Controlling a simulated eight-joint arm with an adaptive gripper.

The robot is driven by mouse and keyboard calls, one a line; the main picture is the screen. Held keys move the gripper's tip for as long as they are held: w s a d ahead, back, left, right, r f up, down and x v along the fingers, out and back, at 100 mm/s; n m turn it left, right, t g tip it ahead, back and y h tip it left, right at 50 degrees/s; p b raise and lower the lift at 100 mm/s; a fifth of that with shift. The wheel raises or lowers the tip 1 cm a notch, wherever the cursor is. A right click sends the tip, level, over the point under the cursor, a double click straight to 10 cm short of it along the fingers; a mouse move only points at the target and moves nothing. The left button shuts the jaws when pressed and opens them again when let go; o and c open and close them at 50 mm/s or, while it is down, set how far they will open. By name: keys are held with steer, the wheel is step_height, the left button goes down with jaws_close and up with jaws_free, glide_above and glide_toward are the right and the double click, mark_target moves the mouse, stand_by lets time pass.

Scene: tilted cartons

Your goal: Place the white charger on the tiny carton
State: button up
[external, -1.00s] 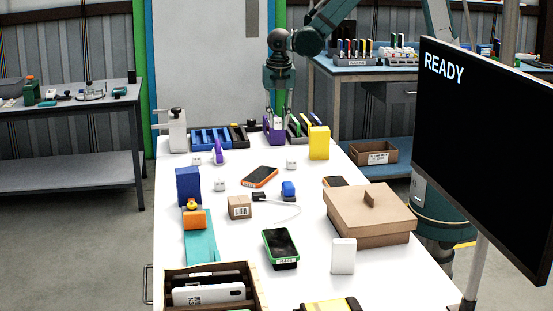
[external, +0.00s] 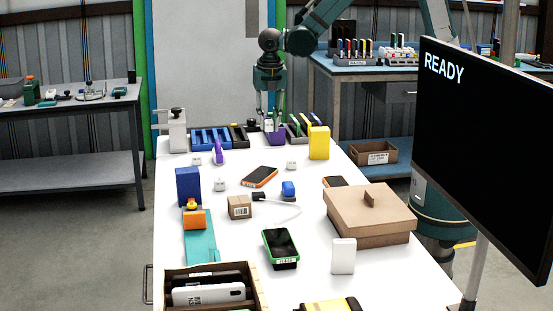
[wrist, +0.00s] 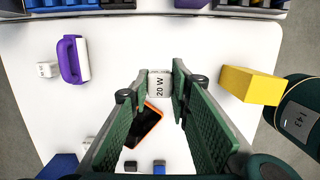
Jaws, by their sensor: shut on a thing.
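My gripper (external: 270,121) is at the far end of the white table, in front of the purple holder. It is shut on a white charger (wrist: 160,86) marked "20 W", which sits between the fingertips in the wrist view. The charger is small and partly covered by the fingers in the external view (external: 268,124); it appears held above the table. The tiny carton (external: 239,208) is a small brown box with a barcode label, standing mid-table, nearer the camera and left of my gripper. I cannot make out the carton in the wrist view.
Other white chargers (external: 219,185) lie on the table. A lidded brown box (external: 372,225) is at right.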

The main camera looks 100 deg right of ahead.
steer(key=w+a+r+n+p, duration=0.1)
steer(key=w+a, duration=0.4)
steer(key=a, duration=0.4)
steer(key=w+a+r+n+p, duration=0.1)
steer(key=w+a+r, duration=0.1)
steer(key=w+a, duration=0.5)
steer(key=r+n+p, duration=0.2)
steer(key=n, duration=0.1)
glide_above(238, 199)
steer(key=shift+s+a+f+t, duration=0.15)
steer(key=shift+f+t, duration=0.05)
steer(key=shift+t, duration=0.1)
steer(key=shift+f, duration=3.15)
steer(key=shift+f, duration=1.9)
steer(key=shift+f+b, duration=0.1)
steer(key=shift+b, duration=0.25)
